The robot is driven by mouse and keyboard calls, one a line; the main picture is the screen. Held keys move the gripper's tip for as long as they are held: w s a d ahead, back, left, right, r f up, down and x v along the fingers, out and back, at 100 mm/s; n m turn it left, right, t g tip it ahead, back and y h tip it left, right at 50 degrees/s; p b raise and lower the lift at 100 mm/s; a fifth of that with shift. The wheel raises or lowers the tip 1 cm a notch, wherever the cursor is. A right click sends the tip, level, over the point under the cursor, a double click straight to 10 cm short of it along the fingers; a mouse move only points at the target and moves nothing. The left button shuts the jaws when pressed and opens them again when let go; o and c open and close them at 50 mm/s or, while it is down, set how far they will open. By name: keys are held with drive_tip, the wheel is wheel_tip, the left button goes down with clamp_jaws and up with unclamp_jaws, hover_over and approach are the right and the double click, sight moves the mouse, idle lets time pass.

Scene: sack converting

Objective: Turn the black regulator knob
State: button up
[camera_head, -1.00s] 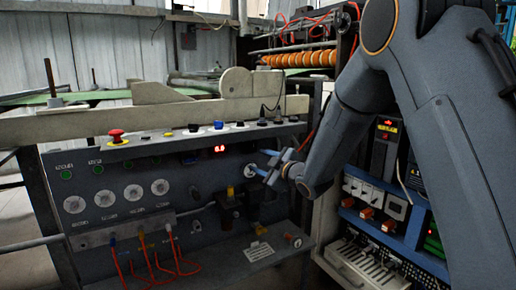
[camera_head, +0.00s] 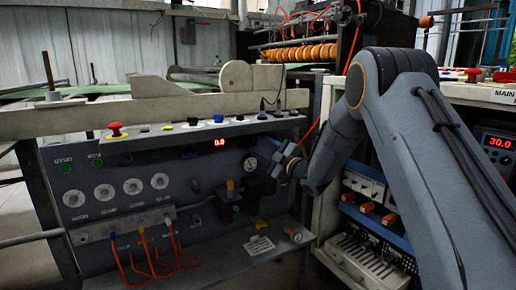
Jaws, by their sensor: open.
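My gripper (camera_head: 275,156) is open and empty in front of the dark grey control panel (camera_head: 140,178), just right of a round white gauge (camera_head: 249,164). Below and left of it are dark regulator-like fittings, one with a yellow top (camera_head: 230,186). A black part (camera_head: 252,203), which looks like the black regulator knob, sits below the gauge, under my gripper. Its outline merges with the dark panel, and I cannot tell its turn position. My gripper appears apart from it.
A red mushroom button (camera_head: 116,129) and several small knobs line the panel's top ledge. Red hoses (camera_head: 150,262) hang from a manifold at lower left. A lower shelf (camera_head: 250,250) juts out below. A cabinet with orange-handled switches (camera_head: 367,207) stands close on the right, behind my arm.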

drive_tip(key=shift+w+a+r, duration=0.1)
drive_tip(key=shift+w+a, duration=0.15)
drive_tip(key=shift+a, duration=0.05)
drive_tip(key=c, duration=1)
drive_tip(key=shift+c, duration=0.2)
